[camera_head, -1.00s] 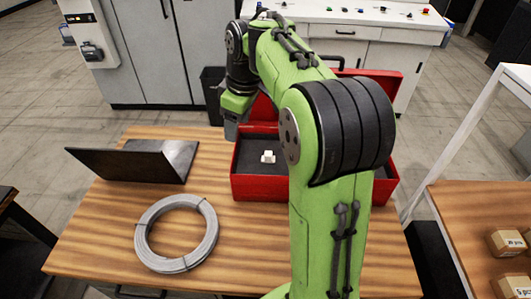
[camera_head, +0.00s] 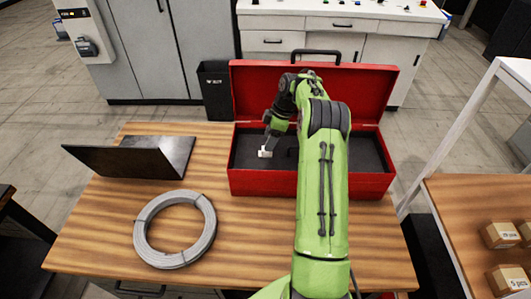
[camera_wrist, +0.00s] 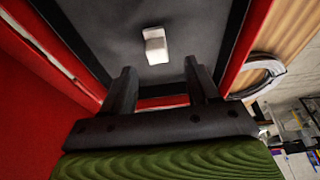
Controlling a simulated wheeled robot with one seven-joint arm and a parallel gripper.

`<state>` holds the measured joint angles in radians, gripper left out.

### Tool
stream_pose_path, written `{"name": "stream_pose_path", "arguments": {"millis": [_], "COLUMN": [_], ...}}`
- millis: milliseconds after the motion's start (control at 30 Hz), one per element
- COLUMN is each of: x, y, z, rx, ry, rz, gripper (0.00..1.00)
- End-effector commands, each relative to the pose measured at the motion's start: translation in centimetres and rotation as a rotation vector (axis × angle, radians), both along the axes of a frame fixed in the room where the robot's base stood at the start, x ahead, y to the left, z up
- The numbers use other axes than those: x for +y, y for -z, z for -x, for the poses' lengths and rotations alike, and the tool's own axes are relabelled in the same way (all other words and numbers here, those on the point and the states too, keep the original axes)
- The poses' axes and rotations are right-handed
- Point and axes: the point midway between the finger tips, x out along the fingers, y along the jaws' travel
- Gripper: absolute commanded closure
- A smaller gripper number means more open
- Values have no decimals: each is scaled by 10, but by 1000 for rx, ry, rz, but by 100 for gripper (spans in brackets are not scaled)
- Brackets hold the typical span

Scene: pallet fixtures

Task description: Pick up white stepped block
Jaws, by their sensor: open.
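The white stepped block (camera_head: 265,153) lies on the dark floor of the open red toolbox (camera_head: 260,183), in its left part. In the wrist view the block (camera_wrist: 155,46) shows whole, just beyond my fingertips and roughly centred between them. My gripper (camera_wrist: 159,70) is open, with bare dark floor showing between its two black fingers. In the head view my gripper (camera_head: 269,144) is inside the toolbox, right by the block. No finger visibly touches the block; the exact gap is hard to tell.
The toolbox's red walls and raised lid surround my gripper. A grey cable coil (camera_head: 175,229) and a dark folded panel (camera_head: 130,158) lie on the wooden table (camera_head: 100,215) to the left. Small cartons (camera_head: 500,235) stand on a side table at right.

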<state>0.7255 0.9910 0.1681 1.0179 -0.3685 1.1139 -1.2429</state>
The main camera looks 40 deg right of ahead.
Motion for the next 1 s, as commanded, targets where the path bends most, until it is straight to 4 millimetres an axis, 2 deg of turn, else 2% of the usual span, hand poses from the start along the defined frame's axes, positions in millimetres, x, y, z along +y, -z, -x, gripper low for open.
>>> {"name": "stream_pose_path", "arguments": {"millis": [300,567,900,967,1000], "x": [6,7,7,7,7], "y": [48,54,54,54,54], "z": [-9,-10,-10,-10,-10], "rx": [1,0,0,0,0], "ry": [-2,0,0,0,0], "rz": [-1,0,0,0,0], "gripper": [40,40,91,100,100]}}
